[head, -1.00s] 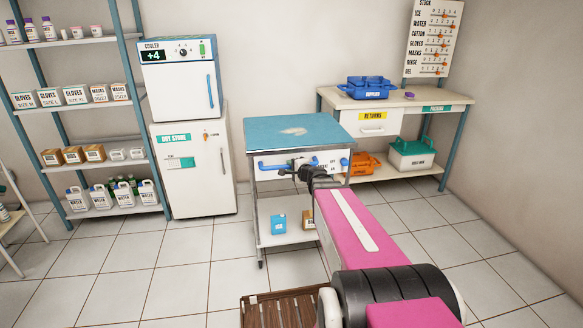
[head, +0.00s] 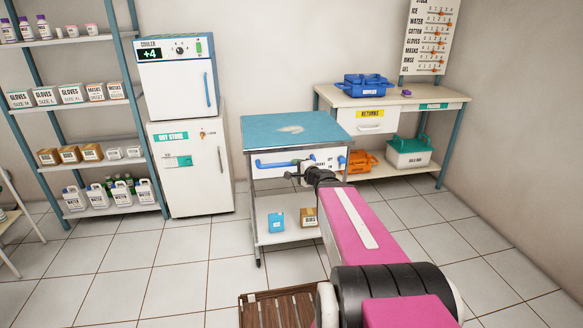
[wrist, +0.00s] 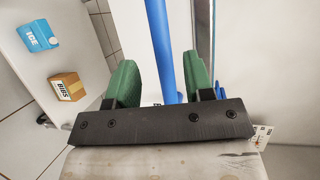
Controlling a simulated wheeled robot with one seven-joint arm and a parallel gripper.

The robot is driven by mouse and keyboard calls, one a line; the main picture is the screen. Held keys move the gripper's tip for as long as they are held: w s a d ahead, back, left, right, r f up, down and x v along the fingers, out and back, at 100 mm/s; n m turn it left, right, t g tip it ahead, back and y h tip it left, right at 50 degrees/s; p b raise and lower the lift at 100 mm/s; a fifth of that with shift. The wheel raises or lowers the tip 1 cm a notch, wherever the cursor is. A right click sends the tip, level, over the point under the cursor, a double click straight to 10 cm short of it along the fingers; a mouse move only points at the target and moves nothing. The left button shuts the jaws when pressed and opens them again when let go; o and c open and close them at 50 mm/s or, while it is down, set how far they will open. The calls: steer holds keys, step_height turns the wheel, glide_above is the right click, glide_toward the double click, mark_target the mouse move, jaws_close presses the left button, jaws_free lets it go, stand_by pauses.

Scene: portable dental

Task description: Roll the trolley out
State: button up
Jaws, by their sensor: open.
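The trolley (head: 262,128) has a blue top, a lower shelf and metal legs. It stands in the middle, left of the desk. A blue handle bar (head: 272,164) runs along its near side. My gripper (head: 297,174) is at the right part of this bar. In the wrist view my gripper (wrist: 161,75) has two green fingers apart, one on each side of the blue bar (wrist: 162,35). Gaps show between bar and fingers. A blue ICE box (wrist: 39,36) and a brown BIBS box (wrist: 67,87) sit on the lower shelf.
The cooler (head: 176,85) and dry store (head: 188,180) stand just left of the trolley. A stocked shelf rack (head: 75,129) is further left. The desk (head: 450,100) is at the right. A brown slatted wooden thing (head: 280,307) lies at the bottom. The tiled floor at front left is clear.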

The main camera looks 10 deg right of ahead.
steer(key=v, duration=0.5)
steer(key=shift+s, duration=0.2)
steer(key=s+a+f+n+g+y, duration=0.1)
steer(key=s+a+f+n+g, duration=0.4)
steer(key=a+f+n+g, duration=0.35)
steer(key=s+d+f+n+g+h, duration=0.3)
steer(key=s+f+n+g+h, duration=0.2)
steer(key=s, duration=0.4)
step_height(320, 180, down, 3)
steer(key=shift+d+r+n+g+h, duration=0.3)
steer(key=shift+g+h, duration=0.25)
steer(key=shift+h, duration=0.55)
steer(key=shift+f, duration=0.1)
stand_by(0.7)
